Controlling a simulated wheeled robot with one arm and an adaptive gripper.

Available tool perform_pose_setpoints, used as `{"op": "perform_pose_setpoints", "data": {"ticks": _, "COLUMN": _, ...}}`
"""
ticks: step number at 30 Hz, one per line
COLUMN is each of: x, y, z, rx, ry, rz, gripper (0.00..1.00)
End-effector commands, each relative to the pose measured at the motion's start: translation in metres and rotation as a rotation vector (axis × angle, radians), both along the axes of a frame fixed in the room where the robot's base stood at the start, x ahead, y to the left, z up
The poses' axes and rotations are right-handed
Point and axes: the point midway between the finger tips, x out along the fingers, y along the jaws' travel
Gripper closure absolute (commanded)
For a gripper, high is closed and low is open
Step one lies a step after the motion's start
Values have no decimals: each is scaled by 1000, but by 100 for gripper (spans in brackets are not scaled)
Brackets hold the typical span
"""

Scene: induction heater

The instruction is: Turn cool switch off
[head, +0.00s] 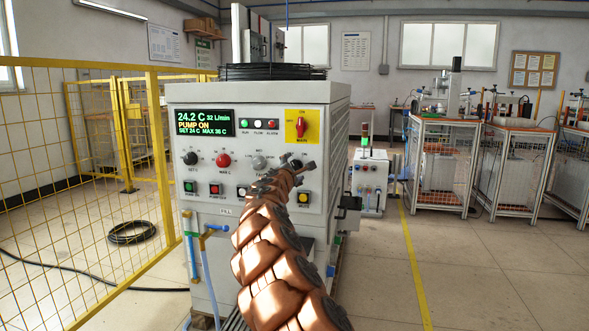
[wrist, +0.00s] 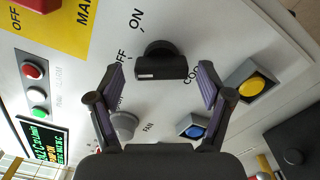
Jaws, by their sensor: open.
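The cool switch (wrist: 160,58) is a black rotary knob on the pale panel in the wrist view. OFF and ON are printed beside it, and a partly covered label starting "COO" is near it. I cannot tell which mark it points to. My gripper (wrist: 159,72) is open, with one finger on each side of the knob and visible gaps to both. In the head view my gripper (head: 301,168) is at the panel's right side, below the red MAIN switch (head: 300,127), and largely hides the knob. The display (head: 205,122) reads 24.2 C, 32 L/min, PUMP ON.
A yellow button (wrist: 252,87), a blue button (wrist: 193,128) and a grey FAN knob (wrist: 124,125) lie close to my fingers. A black knob (head: 190,158) and a red knob (head: 223,160) are further left. Yellow mesh fencing (head: 80,180) stands left of the machine.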

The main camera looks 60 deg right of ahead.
Motion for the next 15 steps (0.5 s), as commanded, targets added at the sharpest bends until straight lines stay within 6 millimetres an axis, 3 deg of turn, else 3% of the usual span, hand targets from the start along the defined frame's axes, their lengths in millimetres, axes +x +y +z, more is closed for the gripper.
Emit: {"op": "perform_pose_setpoints", "data": {"ticks": 15, "x": 2, "y": -8, "z": -1, "rx": 1, "ry": 1, "rz": -2, "gripper": 21}}
